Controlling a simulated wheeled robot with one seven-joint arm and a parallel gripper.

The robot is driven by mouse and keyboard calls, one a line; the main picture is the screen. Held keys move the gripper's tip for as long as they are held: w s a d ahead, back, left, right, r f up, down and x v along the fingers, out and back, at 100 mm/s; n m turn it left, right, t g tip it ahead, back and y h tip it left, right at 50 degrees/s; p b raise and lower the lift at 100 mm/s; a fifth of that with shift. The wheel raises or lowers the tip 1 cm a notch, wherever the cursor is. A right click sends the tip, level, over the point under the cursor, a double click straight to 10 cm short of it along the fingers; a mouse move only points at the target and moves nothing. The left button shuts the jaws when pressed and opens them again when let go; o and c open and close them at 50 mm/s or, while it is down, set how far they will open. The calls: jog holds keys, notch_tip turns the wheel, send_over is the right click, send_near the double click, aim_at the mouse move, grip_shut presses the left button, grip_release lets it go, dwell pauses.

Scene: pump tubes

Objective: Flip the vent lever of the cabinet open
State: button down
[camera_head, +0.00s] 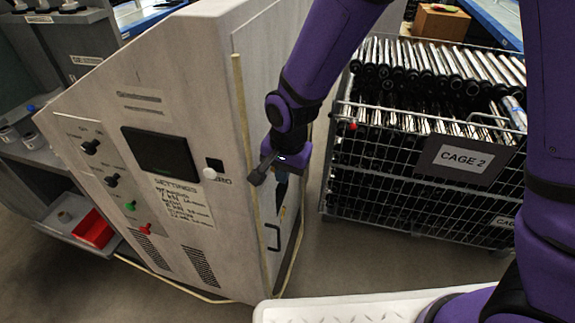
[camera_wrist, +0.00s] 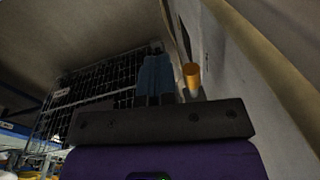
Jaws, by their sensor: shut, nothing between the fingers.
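The cabinet (camera_head: 190,60) is a pale grey, tilted-looking box with a control panel on its front. My gripper (camera_head: 281,190) is beside the cabinet's right side, past the front edge, mostly hidden behind my own wrist. In the wrist view my gripper (camera_wrist: 155,75) shows blue fingers, shut together with nothing between them. An orange-tipped peg (camera_wrist: 191,76), perhaps the vent lever, stands just right of the fingers, near the cabinet wall (camera_wrist: 235,70). Whether the fingers touch it I cannot tell. I cannot make it out in the head view.
A black handle (camera_head: 273,237) is low on the cabinet's side. A wire cage (camera_head: 350,185) labelled CAGE 2, full of tubes, stands to the right, with floor (camera_head: 315,240) between. A red bin (camera_head: 93,229) is at the left. A white ribbed surface (camera_head: 370,308) is in front.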

jog(key=shift+s+f, duration=0.15)
jog(key=shift+f, duration=0.35)
jog(key=shift+r, duration=0.1)
notch_tip(320, 180, up, 11)
jog(key=shift+s+d+f, duration=0.2)
jog(key=shift+s+d, duration=0.15)
jog(key=shift+d, duration=0.1)
dwell(0.5)
